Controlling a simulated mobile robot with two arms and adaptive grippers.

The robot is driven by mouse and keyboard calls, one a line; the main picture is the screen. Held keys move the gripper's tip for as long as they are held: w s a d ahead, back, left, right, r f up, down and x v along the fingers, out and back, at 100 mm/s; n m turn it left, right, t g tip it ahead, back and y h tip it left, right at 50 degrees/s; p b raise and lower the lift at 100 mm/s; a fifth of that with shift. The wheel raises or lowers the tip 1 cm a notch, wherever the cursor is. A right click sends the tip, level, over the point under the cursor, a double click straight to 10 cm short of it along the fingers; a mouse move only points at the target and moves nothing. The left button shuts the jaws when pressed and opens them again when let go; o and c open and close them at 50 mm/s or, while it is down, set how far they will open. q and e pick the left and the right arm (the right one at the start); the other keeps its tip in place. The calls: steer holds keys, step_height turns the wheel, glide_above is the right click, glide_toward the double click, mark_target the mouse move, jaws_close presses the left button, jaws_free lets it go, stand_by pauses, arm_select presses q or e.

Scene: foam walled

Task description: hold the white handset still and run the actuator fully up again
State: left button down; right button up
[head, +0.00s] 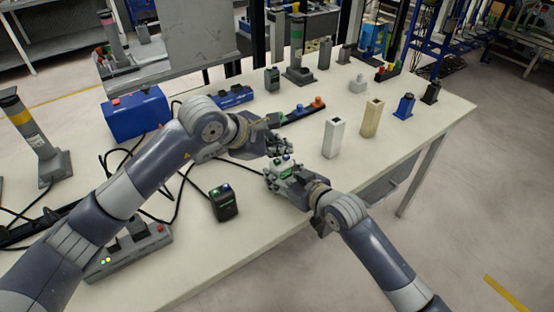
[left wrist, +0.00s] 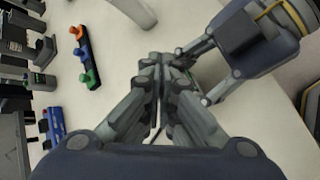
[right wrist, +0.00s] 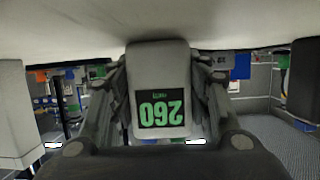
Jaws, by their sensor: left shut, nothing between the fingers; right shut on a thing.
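The white handset (head: 283,168) is held near the front edge of the table. In the right wrist view its body (right wrist: 160,62) fills the middle, with a dark display showing green digits that read 260 upside down. My right gripper (head: 292,175) is shut on it, a finger on each side. My left gripper (head: 280,146) is shut and empty, its fingertips just above the handset's button end; I cannot tell whether they touch. In the left wrist view the closed fingers (left wrist: 163,68) cover most of the handset. Banded grey columns stand at left (head: 24,128) and back (head: 297,50); I cannot tell which is the actuator.
A dark handset (head: 224,203) lies left of the grippers among black cables. A white post (head: 333,138) and a tan post (head: 371,118) stand to the right. A blue box (head: 138,114) and a grey control box (head: 130,255) are at left. The table's right front is bare.

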arm_select(q)
steer(key=shift+f, duration=0.1)
steer(key=shift+f, duration=0.3)
steer(key=shift+f, duration=0.6)
stand_by(1.6)
steer(key=shift+r, duration=0.1)
stand_by(2.2)
steer(key=shift+r, duration=0.9)
step_height(320, 180, up, 5)
steer(key=shift+r, duration=0.1)
stand_by(0.7)
